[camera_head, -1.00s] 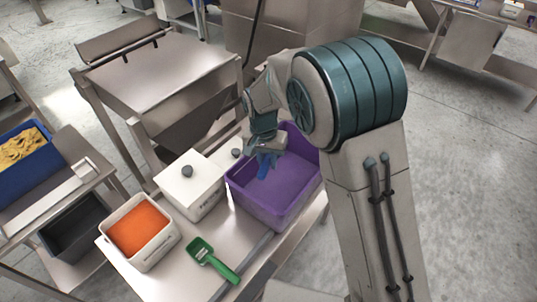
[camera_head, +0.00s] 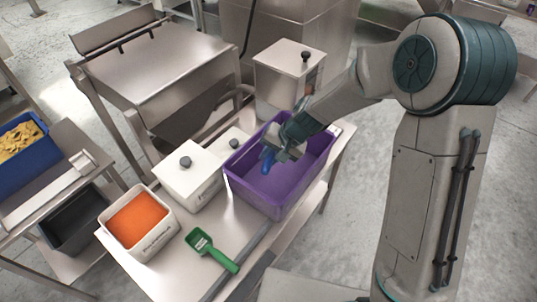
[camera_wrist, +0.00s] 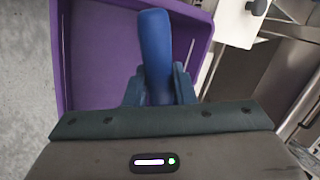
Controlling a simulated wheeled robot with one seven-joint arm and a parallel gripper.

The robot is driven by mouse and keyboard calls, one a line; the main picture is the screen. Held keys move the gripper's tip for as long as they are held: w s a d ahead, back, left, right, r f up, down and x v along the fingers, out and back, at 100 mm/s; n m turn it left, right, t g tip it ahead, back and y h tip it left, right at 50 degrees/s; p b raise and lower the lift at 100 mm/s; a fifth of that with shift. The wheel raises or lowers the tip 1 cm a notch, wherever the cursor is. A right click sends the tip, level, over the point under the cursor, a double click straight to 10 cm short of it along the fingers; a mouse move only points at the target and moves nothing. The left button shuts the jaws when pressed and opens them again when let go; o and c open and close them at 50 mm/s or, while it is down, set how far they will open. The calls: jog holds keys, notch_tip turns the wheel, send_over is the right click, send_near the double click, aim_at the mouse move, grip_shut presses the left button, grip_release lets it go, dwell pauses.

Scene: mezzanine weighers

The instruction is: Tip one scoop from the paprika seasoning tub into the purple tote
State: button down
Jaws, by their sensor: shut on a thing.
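The paprika seasoning tub (camera_head: 167,232) is a white open tub of orange powder at the lower left of the table in the head view. The purple tote (camera_head: 250,195) stands to its right, past two lidded white tubs. My gripper (camera_head: 284,153) is over the tote's open top, shut on a blue handled tool (camera_head: 267,162). In the wrist view, my gripper (camera_wrist: 158,88) grips its blue handle (camera_wrist: 155,45), with the purple tote (camera_wrist: 77,55) beneath. The tool's far end is hidden, so I cannot tell whether it carries powder. The visible tote floor looks bare.
A green scoop (camera_head: 212,250) lies on the table in front of the white lidded tubs (camera_head: 190,188). A tall lidded bin (camera_head: 284,80) stands behind the tote. A blue crate (camera_head: 22,165) and a dark bin (camera_head: 75,225) are at left. Steel machinery stands behind.

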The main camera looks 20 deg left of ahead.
jog(key=shift+d+f+y+b, duration=0.2)
jog(key=shift+y+b, duration=0.65)
jog(key=shift+b, duration=1.3)
jog(key=shift+d+r+y+b, duration=0.25)
jog(key=shift+y+b, duration=0.65)
jog(key=shift+b, duration=1.25)
jog(key=shift+d+f+y+b, duration=0.25)
jog(key=shift+y+b, duration=0.6)
jog(key=shift+b, duration=1.3)
jog(key=d+y+b, duration=0.1)
jog(key=y+b, duration=0.1)
jog(key=b, duration=0.3)
jog(key=y+b, duration=0.1)
jog(key=b, duration=0.2)
jog(key=y+b, duration=0.2)
jog(key=b, duration=0.1)
jog(key=shift+d+f+b, duration=0.2)
jog(key=shift+d+b, duration=0.15)
